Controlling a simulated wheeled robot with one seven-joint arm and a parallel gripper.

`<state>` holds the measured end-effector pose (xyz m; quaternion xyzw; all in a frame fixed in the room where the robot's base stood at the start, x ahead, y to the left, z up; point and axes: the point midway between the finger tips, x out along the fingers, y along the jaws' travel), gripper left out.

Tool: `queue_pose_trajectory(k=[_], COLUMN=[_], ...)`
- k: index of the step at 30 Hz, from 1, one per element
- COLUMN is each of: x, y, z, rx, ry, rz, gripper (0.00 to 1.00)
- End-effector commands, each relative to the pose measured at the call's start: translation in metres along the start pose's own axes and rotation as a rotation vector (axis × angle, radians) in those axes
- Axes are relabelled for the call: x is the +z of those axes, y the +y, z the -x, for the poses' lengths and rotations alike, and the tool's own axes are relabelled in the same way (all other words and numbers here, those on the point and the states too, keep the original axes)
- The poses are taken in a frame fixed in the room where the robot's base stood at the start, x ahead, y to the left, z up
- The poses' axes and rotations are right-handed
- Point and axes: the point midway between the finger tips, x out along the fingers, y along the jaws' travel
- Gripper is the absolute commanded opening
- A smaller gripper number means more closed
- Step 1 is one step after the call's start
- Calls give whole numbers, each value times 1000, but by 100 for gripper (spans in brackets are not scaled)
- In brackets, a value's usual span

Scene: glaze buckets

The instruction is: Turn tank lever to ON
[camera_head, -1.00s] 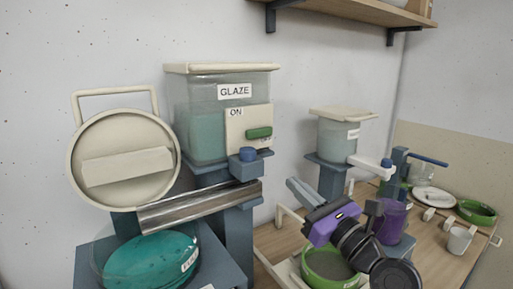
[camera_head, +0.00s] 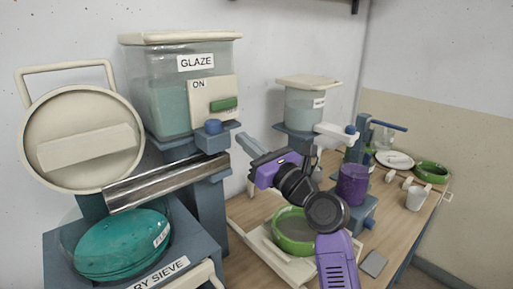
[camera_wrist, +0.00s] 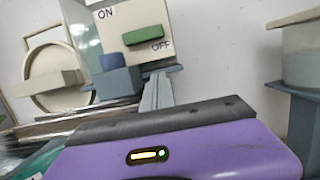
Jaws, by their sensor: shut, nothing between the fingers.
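The glaze tank (camera_head: 165,95) is a clear box with teal liquid, a cream lid and a GLAZE label. Its cream plate (camera_head: 205,92) is marked ON at upper left and OFF at lower right. The green lever (camera_head: 223,104) lies nearly level on the plate, close above OFF; the wrist view shows the lever (camera_wrist: 145,36) and both words clearly. My gripper (camera_head: 245,139) is shut and empty, below and right of the lever and apart from it. In the wrist view its fingertips (camera_wrist: 159,78) point up, below the plate.
A blue valve block (camera_head: 213,138) sits below the plate, above a metal trough (camera_head: 165,183). A round cream lid (camera_head: 82,140) with a handle stands at left. A smaller tank (camera_head: 304,108) stands to the right. A green bowl (camera_head: 292,243) is below my arm.

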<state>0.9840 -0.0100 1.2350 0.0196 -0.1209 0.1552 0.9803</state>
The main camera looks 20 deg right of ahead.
Motion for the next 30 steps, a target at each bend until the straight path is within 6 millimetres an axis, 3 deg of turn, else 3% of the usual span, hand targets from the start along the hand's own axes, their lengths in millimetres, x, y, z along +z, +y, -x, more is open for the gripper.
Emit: queue_pose_trajectory(k=[5, 6, 15, 30], x=[1, 9, 37, 39], y=[0, 0, 1, 0], z=[-36, -38, -44, -44], rx=[1, -1, 1, 2], ry=[1, -2, 0, 1], rz=[1, 3, 1, 6], gripper=[0, 0, 0, 0])
